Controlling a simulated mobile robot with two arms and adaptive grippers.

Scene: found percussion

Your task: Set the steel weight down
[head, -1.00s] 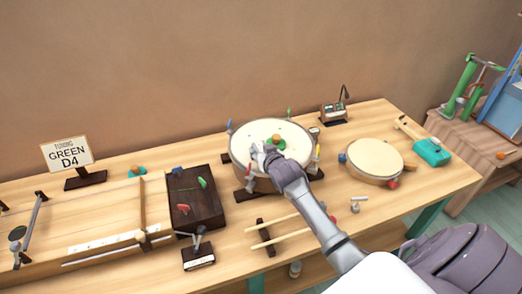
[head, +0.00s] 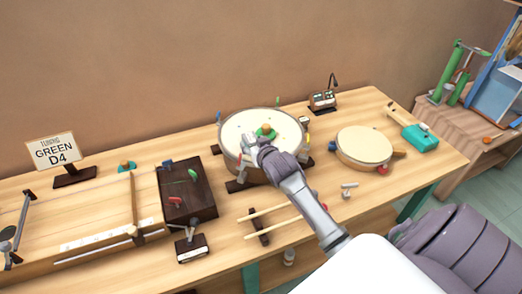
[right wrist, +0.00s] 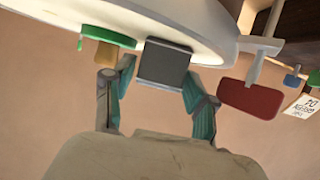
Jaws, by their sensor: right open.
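The steel weight (right wrist: 163,65) is a dark grey block, seen in the right wrist view between the fingers of my right gripper (right wrist: 157,85). The fingers are open on either side of it, the right-hand one very close. The block lies against the pale skin of the large drum (right wrist: 60,14); whether it rests fully there is hard to tell. In the head view my right gripper (head: 250,143) is over the near left part of the drum (head: 235,122), mostly hiding the weight. A green piece with an orange top (head: 265,130) sits beside it on the skin. My left gripper is not in view.
Coloured pegs stand around the drum's rim. A smaller drum (head: 362,145) is at the right, with a teal-headed mallet (head: 420,138) beyond it. Two wooden sticks (head: 270,228) lie in front. A dark box (head: 187,205) stands left, near a "GREEN D4" sign (head: 54,151).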

